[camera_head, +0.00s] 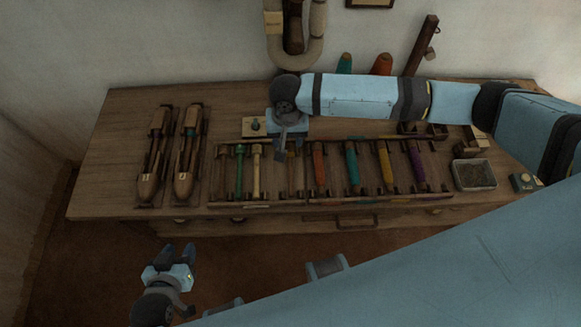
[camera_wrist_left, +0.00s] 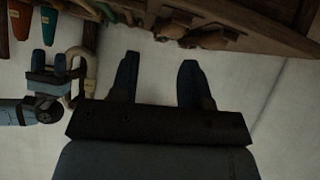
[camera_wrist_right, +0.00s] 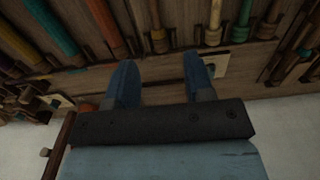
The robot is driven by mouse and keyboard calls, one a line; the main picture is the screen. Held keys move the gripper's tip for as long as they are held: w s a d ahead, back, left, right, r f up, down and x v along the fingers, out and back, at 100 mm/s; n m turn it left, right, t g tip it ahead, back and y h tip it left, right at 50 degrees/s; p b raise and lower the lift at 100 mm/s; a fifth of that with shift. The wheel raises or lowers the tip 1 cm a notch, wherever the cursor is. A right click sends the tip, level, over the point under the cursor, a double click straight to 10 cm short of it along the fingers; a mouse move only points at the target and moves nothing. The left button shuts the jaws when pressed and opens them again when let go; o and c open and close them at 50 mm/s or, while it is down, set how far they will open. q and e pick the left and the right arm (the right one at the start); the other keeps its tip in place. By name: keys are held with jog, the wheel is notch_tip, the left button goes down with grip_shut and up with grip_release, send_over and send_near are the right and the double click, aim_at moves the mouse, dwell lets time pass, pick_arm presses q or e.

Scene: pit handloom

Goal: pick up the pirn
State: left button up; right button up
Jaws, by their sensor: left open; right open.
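Several pirns lie side by side in a wooden rack (camera_head: 262,205) on the bench: a green pirn (camera_head: 239,172), a cream pirn (camera_head: 256,172), a bare brown pirn (camera_head: 291,175), then a red-orange pirn (camera_head: 319,163), a teal pirn (camera_head: 352,168), a yellow pirn (camera_head: 385,165) and a purple pirn (camera_head: 416,162). My right gripper (camera_head: 288,147) is open and empty above the rack's back edge, near the brown pirn. In the right wrist view, the brown pirn (camera_wrist_right: 156,25) lies beyond the gap between the fingers. My left gripper (camera_head: 177,254) is open and empty in front of the bench.
Two wooden shuttles (camera_head: 153,165) (camera_head: 188,160) lie at the bench's left. A small cream block with a dark knob (camera_head: 255,127) sits behind the rack. A grey bin (camera_head: 474,174) stands at the right. The bench's far left (camera_head: 110,150) is clear.

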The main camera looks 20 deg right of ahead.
jog(key=b, duration=0.1)
send_over(290, 163)
jog(key=f, duration=0.8)
jog(key=shift+a+f, duration=0.25)
jog(key=f, duration=0.3)
jog(key=f+b, duration=0.1)
jog(key=f, duration=0.1)
jog(key=shift+d+f, duration=0.1)
jog(key=shift+d, duration=0.2)
grip_shut()
